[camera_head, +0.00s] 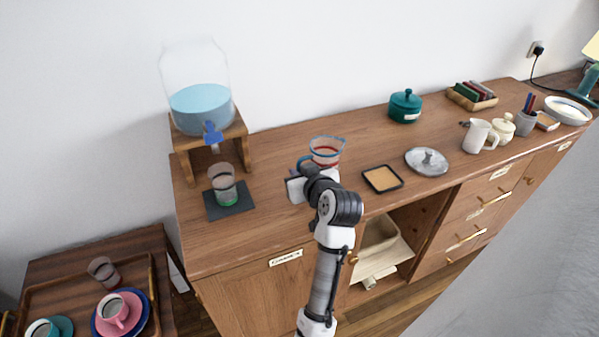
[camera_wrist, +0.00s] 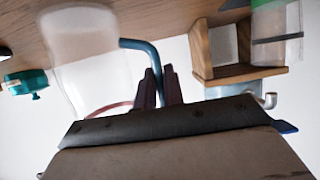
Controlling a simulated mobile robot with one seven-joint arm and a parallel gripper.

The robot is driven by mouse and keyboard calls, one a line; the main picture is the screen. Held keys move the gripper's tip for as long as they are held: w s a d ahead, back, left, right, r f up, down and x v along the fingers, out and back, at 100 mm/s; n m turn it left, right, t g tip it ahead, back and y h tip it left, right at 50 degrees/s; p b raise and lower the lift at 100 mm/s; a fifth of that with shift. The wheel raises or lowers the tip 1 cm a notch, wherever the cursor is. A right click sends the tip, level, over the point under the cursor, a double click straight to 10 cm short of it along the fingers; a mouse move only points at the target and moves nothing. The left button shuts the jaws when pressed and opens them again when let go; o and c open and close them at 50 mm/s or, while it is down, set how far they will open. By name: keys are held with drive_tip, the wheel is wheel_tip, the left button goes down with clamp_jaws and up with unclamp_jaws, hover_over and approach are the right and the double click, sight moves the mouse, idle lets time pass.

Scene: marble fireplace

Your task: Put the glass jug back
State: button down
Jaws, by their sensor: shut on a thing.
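The glass jug (camera_head: 327,151) is clear, with a blue rim and a reddish band low inside. In the head view it is above the middle of the wooden cabinet top, just behind my gripper (camera_head: 304,176). My gripper also shows in the wrist view (camera_wrist: 159,88), its two fingers shut on the jug's blue handle (camera_wrist: 143,45). The jug's clear body (camera_wrist: 85,62) is beside the fingers there. My wrist hides the jug's lower part in the head view, so I cannot tell whether its base touches the cabinet top.
A water dispenser (camera_head: 202,107) on a wooden stand is left, with a tumbler (camera_head: 223,184) on a dark mat (camera_head: 241,207) before it. The cabinet top's front left is clear.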

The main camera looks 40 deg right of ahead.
drive_tip(key=c, duration=2)
unclamp_jaws()
drive_tip(key=shift+f, duration=0.15)
drive_tip(key=o, duration=0.5)
drive_tip(key=shift+r, duration=0.3)
drive_tip(key=shift+s, duration=0.4)
drive_tip(key=b+v, duration=0.2)
drive_tip(key=v, duration=0.9)
drive_tip(key=shift+s+a+r, duration=0.1)
